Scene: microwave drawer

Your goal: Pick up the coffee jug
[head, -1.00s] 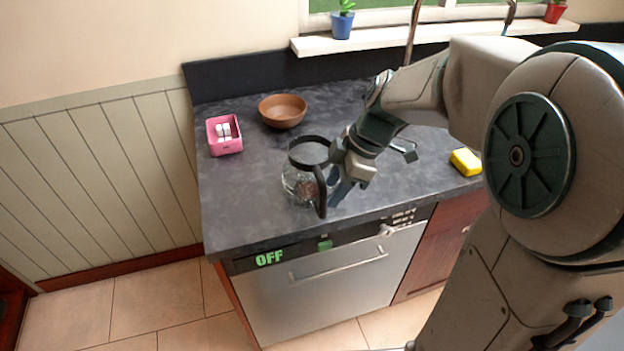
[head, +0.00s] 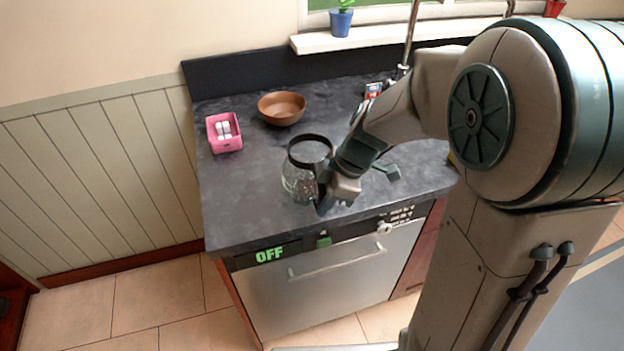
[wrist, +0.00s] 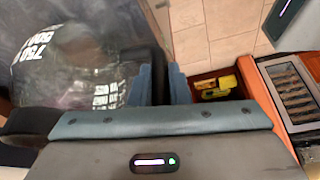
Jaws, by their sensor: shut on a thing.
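The coffee jug (head: 297,184) is clear glass with a black rim and a black handle. It stands upright on the dark countertop near its front edge. My gripper (head: 326,196) is at the jug's right side, over the handle, and hides most of it in the head view. In the wrist view, the jug's glass with white markings (wrist: 90,65) fills the left. My blue-grey fingers (wrist: 161,84) are shut on the black handle, close beside the glass. I cannot see a gap between the jug's base and the counter.
A brown bowl (head: 282,108) and a pink container (head: 224,133) with white items stand behind and left of the jug. A dishwasher (head: 335,280) reading OFF is below the counter. The counter left of the jug (head: 235,195) is clear.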

